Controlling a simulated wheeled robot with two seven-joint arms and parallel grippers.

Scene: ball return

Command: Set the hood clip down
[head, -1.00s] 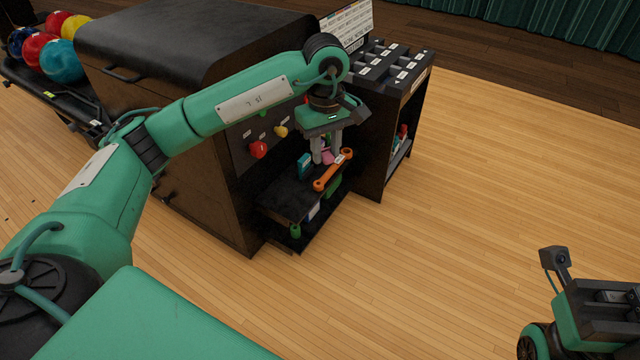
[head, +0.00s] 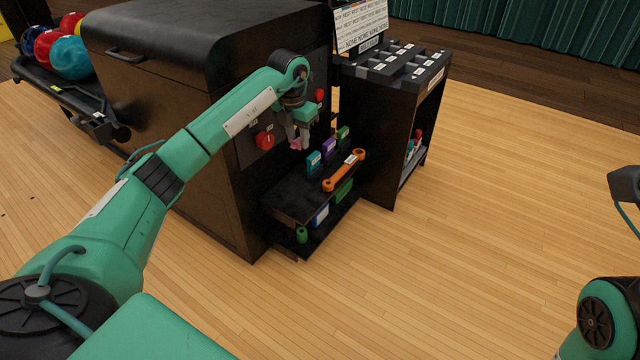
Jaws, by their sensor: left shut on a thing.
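My left gripper (head: 298,136) is shut on a small pink piece (head: 296,144), which I take to be the hood clip. It holds the piece in the air in front of the machine's dark side panel, just right of a red knob (head: 265,140) and above the back left of the black shelf (head: 290,204). The fingers hide part of the piece. My right arm shows only in part at the right edge, and its fingertips are out of view.
On the shelf stand teal (head: 314,163), purple (head: 329,147) and green (head: 343,133) pieces, with an orange wrench (head: 345,171) in front. A lower level holds blue and green items. A black cabinet (head: 384,135) with a compartmented top stands right. The shelf's front left is bare.

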